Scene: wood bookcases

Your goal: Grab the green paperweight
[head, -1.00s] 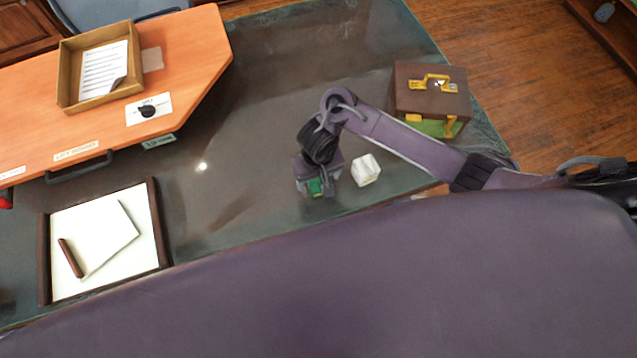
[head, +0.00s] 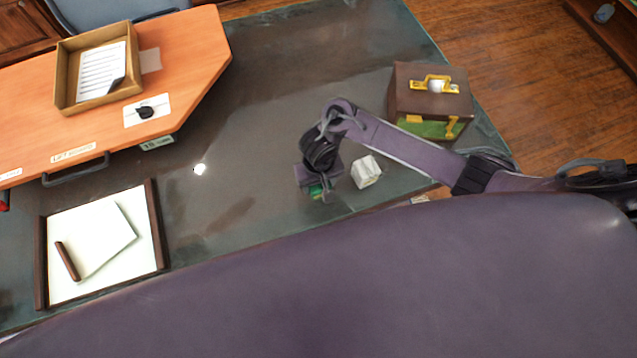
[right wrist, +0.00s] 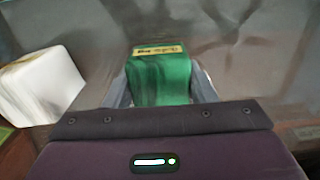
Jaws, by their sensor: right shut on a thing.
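The green paperweight (right wrist: 160,78) is a small green block with a yellow label on its top edge. In the right wrist view it sits between the two fingers of my right gripper (right wrist: 160,90), which is shut on it. In the head view the right gripper (head: 320,190) is over the dark glass tabletop, and only a little of the green paperweight (head: 316,190) shows beneath it. I cannot tell whether the paperweight still touches the table. My left gripper is not in view.
A white block (head: 366,171) stands right beside the gripper; it also shows in the right wrist view (right wrist: 42,85). A brown box (head: 420,98) with a yellow handle is at the right. A framed tray (head: 152,225) with paper lies at the left. The middle of the glass table (head: 270,100) is clear.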

